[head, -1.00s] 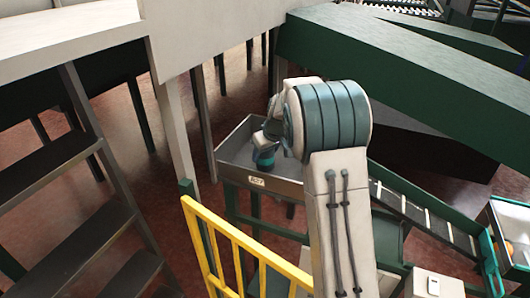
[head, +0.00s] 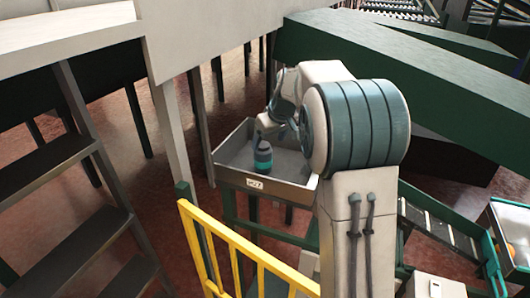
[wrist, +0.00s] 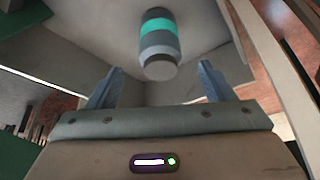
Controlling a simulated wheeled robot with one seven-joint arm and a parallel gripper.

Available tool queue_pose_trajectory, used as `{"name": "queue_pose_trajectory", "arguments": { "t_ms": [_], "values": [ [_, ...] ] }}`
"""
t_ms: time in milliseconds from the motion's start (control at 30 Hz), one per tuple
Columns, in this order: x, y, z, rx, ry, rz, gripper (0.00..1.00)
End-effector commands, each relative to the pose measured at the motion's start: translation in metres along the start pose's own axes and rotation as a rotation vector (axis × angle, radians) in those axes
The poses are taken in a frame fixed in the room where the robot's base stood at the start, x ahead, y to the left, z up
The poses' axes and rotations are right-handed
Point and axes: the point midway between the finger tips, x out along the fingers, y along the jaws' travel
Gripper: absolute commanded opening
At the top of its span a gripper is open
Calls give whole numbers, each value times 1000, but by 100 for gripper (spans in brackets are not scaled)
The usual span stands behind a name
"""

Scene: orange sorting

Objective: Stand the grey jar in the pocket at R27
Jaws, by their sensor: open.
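The grey jar (head: 262,160) has a teal band and stands upright in a grey metal tray (head: 236,178), toward its front left. The label on the tray's front is too small to read surely. In the wrist view the jar (wrist: 158,46) is beyond my fingertips, in line with the gap between them. My gripper (wrist: 160,68) is open and empty, with a finger on each side and clear of the jar. In the head view my gripper is beside and above the jar, partly hidden by my arm.
A yellow railing (head: 228,250) stands in front of the tray. A pale post (head: 177,140) rises to its left, with a dark ladder (head: 90,200) further left. A large green beam (head: 400,82) and a conveyor (head: 440,225) lie to the right.

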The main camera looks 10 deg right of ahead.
Motion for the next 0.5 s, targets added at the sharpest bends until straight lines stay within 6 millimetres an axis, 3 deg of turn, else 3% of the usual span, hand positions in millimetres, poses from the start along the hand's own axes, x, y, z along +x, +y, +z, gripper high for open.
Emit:
{"name": "queue_pose_trajectory", "arguments": {
  "t_ms": [200,500],
  "values": [
    [-28,0,0,0,1,1,75],
    [-42,-6,9,16,-4,1,75]
  ]
}}
